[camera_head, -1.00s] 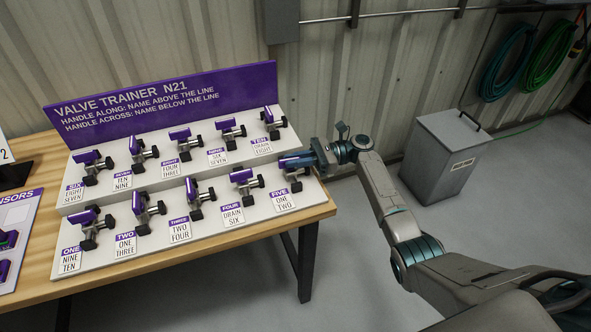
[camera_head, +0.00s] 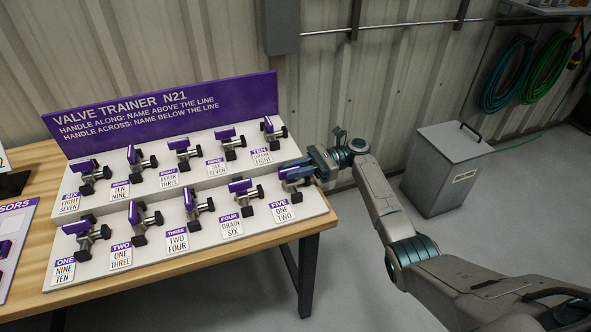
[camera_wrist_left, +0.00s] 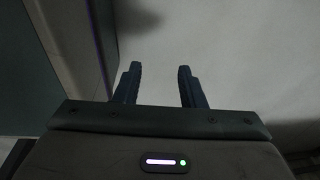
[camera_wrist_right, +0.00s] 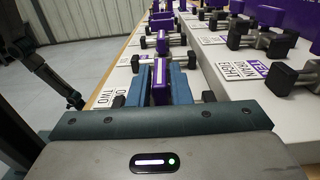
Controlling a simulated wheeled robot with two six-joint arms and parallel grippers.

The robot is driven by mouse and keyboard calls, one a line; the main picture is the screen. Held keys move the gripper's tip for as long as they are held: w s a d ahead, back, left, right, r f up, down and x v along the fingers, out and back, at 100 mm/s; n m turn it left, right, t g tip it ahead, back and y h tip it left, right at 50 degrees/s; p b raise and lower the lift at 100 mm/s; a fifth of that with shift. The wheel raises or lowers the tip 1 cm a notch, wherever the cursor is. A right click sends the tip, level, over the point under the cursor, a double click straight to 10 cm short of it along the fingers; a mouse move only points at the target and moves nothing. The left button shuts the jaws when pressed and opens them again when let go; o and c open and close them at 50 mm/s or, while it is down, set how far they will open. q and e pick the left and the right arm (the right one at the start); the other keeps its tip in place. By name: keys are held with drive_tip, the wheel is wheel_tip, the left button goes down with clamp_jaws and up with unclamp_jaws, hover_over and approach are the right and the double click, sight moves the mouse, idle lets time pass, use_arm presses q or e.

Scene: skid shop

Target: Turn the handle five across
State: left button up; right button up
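The valve trainer (camera_head: 160,106) is a stepped white board with purple handles on short pipes with black ends. Valve five stands at the right end of the front row, above its label "FIVE, ONE, TWO" (camera_head: 284,211). My right gripper (camera_head: 291,173) covers most of handle five in the head view. In the right wrist view the purple handle (camera_wrist_right: 160,84) stands between the two blue fingers, which are close against both its sides. The handle's angle to its pipe is hard to tell. My left gripper (camera_wrist_left: 158,82) is open and empty, seen only in its own wrist view.
Handle four (camera_head: 240,185) is just left of my right gripper, and handle ten (camera_head: 268,125) is behind it. The wooden table's edge (camera_head: 318,229) is near on the right. A grey metal bin (camera_head: 445,168) stands on the floor beyond.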

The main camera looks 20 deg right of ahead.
drive_tip(key=shift+o, duration=1.3)
use_arm(q)
drive_tip(key=shift+w+f, duration=0.1)
